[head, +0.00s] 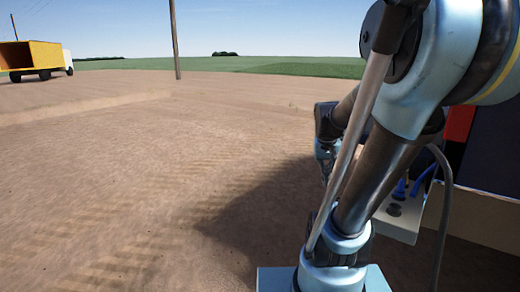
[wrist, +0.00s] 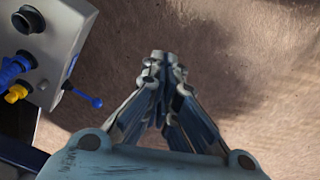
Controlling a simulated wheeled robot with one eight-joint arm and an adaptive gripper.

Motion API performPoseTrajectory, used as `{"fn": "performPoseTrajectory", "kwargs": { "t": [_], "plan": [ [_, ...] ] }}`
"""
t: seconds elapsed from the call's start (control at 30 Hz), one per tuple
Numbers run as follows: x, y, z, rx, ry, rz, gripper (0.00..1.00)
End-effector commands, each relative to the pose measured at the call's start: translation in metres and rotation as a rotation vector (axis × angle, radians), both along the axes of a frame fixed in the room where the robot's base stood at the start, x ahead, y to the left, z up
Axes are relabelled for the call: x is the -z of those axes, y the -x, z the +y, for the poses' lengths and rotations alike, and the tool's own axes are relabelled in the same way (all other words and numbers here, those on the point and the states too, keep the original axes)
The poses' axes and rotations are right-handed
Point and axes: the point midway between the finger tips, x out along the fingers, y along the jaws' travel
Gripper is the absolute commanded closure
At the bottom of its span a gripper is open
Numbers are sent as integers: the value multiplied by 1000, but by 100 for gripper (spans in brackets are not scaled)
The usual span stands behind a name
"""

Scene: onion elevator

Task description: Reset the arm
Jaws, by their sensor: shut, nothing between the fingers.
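My gripper (wrist: 162,58) is shut and empty in the wrist view, its fingertips together above bare brown ground. In the head view my arm fills the right side, and its folded links hide most of the gripper. A light grey control box (wrist: 45,45) is to the left of my gripper in the wrist view, apart from it. It carries a black knob, a blue knob, a yellow part and a small blue lever (wrist: 88,98). The box also shows in the head view (head: 400,222), partly behind my arm.
A dark machine panel with a red part (head: 459,123) stands at the right behind my arm. A yellow and white truck (head: 35,58) is far off at the left. A pole (head: 174,40) stands beyond the open dirt ground. The left and middle ground is clear.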

Motion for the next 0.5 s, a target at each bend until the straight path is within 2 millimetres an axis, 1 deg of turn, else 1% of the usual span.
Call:
{"fn": "performPoseTrajectory", "kwargs": {
  "t": [0.03,0.1,0.27,0.4,0.5],
  "plan": [
    [4,12,5,-15,-5,-2,100],
    [9,27,11,-37,-13,-5,100],
    [22,58,23,-88,-32,-14,100],
    [37,84,33,-131,-48,-21,100],
    [48,99,39,-159,-59,-26,100]
  ]
}}
